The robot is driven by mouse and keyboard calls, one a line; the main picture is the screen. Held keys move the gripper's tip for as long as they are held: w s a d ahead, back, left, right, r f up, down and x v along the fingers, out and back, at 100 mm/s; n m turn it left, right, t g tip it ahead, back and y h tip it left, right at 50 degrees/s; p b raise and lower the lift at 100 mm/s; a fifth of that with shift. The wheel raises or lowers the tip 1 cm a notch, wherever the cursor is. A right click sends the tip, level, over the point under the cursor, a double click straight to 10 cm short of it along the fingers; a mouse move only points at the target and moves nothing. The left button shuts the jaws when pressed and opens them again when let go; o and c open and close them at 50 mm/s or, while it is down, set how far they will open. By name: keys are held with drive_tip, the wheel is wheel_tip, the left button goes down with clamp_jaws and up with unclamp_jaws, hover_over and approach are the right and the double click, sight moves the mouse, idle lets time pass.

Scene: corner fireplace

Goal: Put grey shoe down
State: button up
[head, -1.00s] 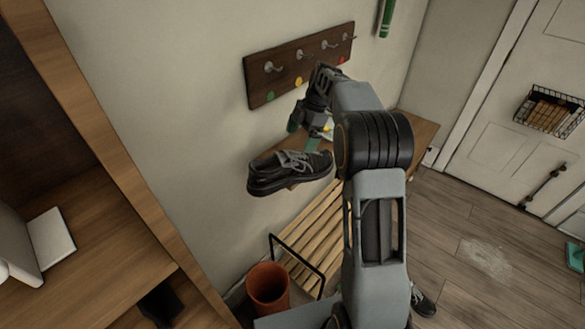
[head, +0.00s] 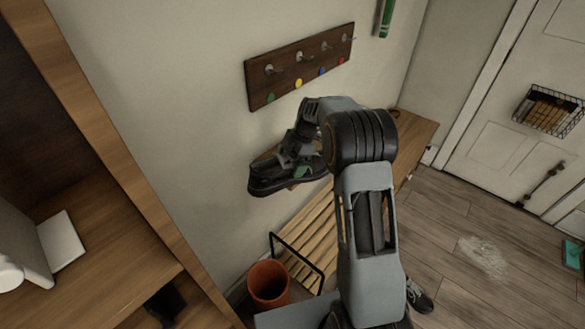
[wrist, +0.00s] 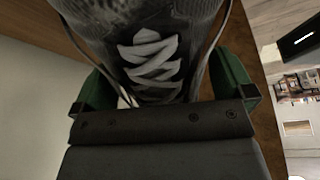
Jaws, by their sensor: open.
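A dark grey to black shoe (head: 266,180) with pale laces rests by the wall at the left end of a narrow wooden top (head: 415,127). Its toe points left in the head view. My gripper (head: 300,168) is over the shoe's right part. In the wrist view, the laced upper of the shoe (wrist: 150,50) lies between the green-padded fingers of my gripper (wrist: 165,85), which stand open on either side of it. I cannot tell whether the fingers touch it. The shoe's heel end is mostly hidden by my arm in the head view.
A slatted bench (head: 308,245) with a black rail is below. An orange-brown bin (head: 268,284) stands at its left end. A dark hook board (head: 300,65) hangs on the wall above. Another shoe (head: 420,296) lies on the floor. Wooden shelving (head: 110,265) borders the left.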

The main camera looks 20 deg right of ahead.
drive_tip(key=c, duration=1)
drive_tip(key=shift+r, duration=0.1)
